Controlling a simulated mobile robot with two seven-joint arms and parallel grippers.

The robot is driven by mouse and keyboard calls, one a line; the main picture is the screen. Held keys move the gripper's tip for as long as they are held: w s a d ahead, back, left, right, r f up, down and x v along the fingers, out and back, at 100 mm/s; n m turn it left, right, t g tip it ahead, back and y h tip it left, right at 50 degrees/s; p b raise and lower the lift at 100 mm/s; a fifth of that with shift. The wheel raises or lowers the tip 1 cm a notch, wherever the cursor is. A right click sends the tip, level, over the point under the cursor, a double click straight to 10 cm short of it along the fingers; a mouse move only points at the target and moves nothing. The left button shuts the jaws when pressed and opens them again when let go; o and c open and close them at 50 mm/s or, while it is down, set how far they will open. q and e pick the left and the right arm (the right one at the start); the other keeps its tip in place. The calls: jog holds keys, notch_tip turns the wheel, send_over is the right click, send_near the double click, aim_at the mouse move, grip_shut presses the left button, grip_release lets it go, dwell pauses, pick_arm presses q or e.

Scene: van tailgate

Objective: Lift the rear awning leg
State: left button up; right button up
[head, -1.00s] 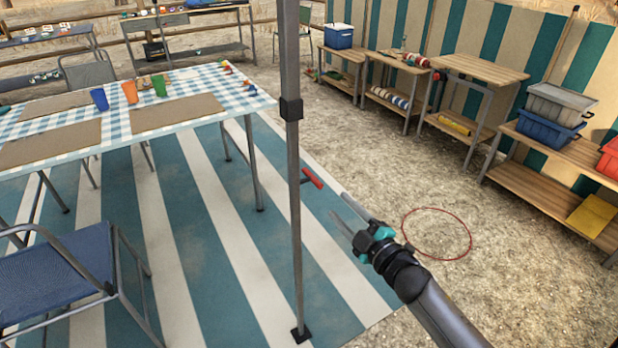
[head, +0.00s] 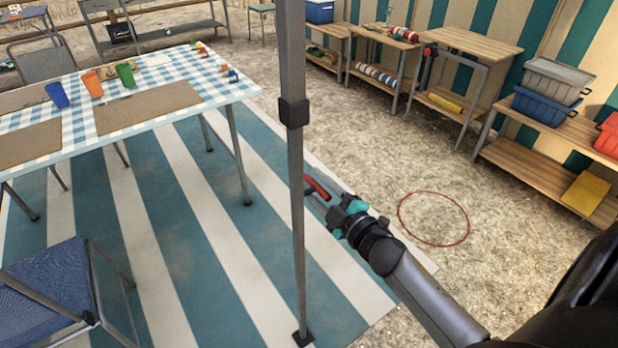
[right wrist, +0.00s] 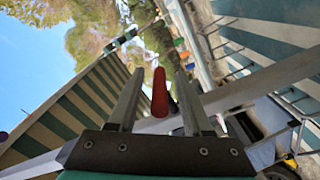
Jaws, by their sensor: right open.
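The awning leg (head: 297,200) is a grey upright pole with a dark collar (head: 294,113) and a dark foot (head: 302,338) on the striped mat. A red handle (head: 317,188) sticks out from the leg at mid height, to the right. My right gripper (head: 322,196) is open at the red handle. In the right wrist view the red handle (right wrist: 160,92) stands between the two open fingers (right wrist: 160,100), with space visible on both sides. The grey leg (right wrist: 270,88) crosses behind it there. My left gripper is not in view.
A table with a checked cloth (head: 190,82) and a blue chair (head: 50,285) stand left of the leg. A red ring (head: 433,243) lies on the gravel at right. Wooden shelves with boxes line the back right. The striped mat (head: 200,300) is clear around the foot.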

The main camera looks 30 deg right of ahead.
jog(key=shift+c, duration=0.2)
jog(key=c, duration=0.7)
grip_shut()
jog(key=shift+r, duration=0.2)
dwell(0.5)
